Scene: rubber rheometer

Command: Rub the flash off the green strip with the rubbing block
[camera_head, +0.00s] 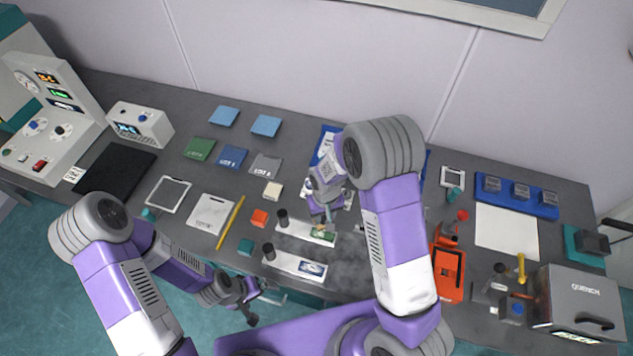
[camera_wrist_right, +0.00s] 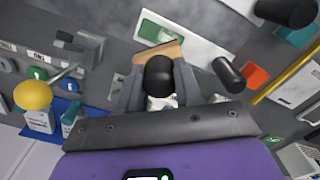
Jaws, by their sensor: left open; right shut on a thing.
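The green strip (camera_head: 328,236) lies on a white plate (camera_head: 296,228) at the front middle of the bench. In the right wrist view the strip (camera_wrist_right: 154,31) sits in a light frame. My right gripper (camera_head: 321,218) is shut on the rubbing block, which has a black knob (camera_wrist_right: 160,80) and a tan base (camera_wrist_right: 158,52). The block is at the strip's edge and overlaps it in the wrist view; I cannot tell whether they touch. The gripper hides part of the strip in the head view. My left gripper (camera_head: 251,303) is open and empty, low in front of the bench.
A second white plate (camera_head: 290,263) with a black knob lies nearer the front edge. An orange block (camera_head: 260,218), a teal block (camera_head: 246,247) and a yellow stick (camera_head: 231,222) lie to the left. An orange device (camera_head: 447,272) and the quench box (camera_head: 578,303) stand to the right.

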